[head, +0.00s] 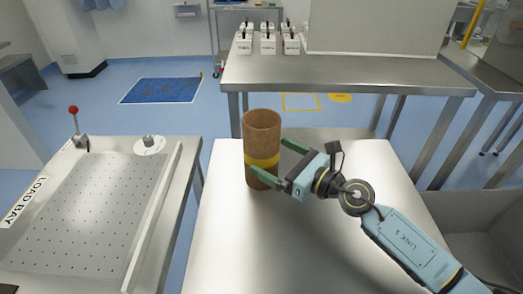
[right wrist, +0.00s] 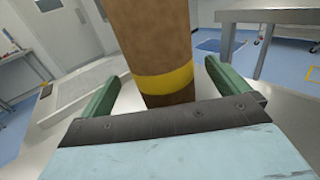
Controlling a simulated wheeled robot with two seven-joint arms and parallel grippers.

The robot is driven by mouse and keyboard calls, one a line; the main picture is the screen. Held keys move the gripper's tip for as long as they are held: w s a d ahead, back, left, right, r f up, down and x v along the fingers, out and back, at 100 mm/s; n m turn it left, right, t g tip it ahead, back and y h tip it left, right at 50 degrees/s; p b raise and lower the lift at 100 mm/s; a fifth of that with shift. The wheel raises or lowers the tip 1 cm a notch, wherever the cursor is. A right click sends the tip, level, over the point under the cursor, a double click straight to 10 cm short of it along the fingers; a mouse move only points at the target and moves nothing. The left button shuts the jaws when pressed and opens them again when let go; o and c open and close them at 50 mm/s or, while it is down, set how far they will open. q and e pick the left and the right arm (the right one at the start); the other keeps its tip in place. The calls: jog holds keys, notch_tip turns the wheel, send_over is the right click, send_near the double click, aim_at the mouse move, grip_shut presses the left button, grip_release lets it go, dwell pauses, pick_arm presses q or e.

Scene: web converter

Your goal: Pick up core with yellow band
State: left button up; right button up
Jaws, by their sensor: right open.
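The brown cardboard core (head: 262,130) with a yellow band (head: 262,160) stands upright near the back left of the metal table (head: 315,260). My right gripper (head: 277,162) is open, with its green fingers pointing at the core at about band height or a little below. In the right wrist view the core (right wrist: 155,35) stands between the two spread fingers (right wrist: 153,82), with a gap to each side. Whether the fingertips reach past the core is hard to tell. My left gripper is not in view.
At left is a perforated plate marked LOAD BAY (head: 85,210) with a red-knobbed lever (head: 75,122). A steel bench (head: 345,72) behind holds several white boxes (head: 268,43). A grey bin (head: 480,225) is at right. The table's front is clear.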

jog(key=x, duration=0.5)
jog(key=shift+b, duration=0.3)
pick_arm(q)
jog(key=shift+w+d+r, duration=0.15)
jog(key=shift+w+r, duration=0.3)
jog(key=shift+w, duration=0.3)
pick_arm(e)
jog(key=shift+d, duration=0.1)
jog(key=c, duration=1.1)
jog(key=shift+o, duration=0.2)
jog(key=shift+r, duration=0.1)
